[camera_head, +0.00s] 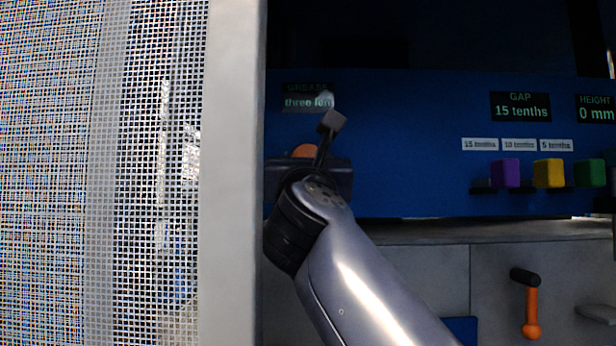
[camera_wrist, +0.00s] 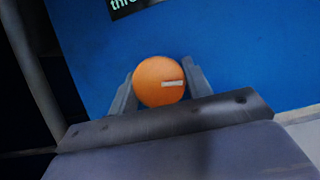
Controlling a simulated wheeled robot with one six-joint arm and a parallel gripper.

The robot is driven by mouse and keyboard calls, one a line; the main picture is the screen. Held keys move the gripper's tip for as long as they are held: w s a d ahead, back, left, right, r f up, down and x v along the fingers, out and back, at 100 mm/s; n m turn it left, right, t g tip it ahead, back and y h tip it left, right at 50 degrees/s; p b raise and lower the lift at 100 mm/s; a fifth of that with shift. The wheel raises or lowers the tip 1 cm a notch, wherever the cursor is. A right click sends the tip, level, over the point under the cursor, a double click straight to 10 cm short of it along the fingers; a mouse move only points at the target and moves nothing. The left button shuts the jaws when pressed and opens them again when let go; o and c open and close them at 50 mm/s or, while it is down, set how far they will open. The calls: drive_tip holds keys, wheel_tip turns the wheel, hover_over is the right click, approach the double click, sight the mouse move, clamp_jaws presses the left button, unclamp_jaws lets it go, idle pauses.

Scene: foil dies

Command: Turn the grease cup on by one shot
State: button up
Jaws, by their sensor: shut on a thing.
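The grease cup's round orange cap (camera_wrist: 160,80) fills the space between my gripper's two grey fingers in the wrist view. A short pale mark lies on its face, right of the middle. My gripper (camera_wrist: 159,92) is shut on the cap, one finger on each side, in front of the blue panel. In the head view the orange cap (camera_head: 304,151) shows only in part, behind my wrist. My gripper (camera_head: 312,165) is mostly hidden there by my arm.
A mesh guard with a pale frame post (camera_head: 235,180) stands close on the left. To the right are a gap display (camera_head: 520,107) reading "15 tenths", a height display (camera_head: 595,109) reading "0 mm", and purple (camera_head: 505,172), yellow (camera_head: 548,173) and green (camera_head: 588,173) blocks. An orange-handled lever (camera_head: 531,310) hangs below.

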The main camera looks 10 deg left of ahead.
drive_tip(key=shift+m+h, duration=0.8)
drive_tip(key=shift+m, duration=0.8)
drive_tip(key=shift+b, duration=0.3)
drive_tip(key=o, duration=1)
wheel_tip(320, 180, up, 10)
drive_tip(key=p, duration=0.6)
drive_tip(key=shift+p, duration=0.4)
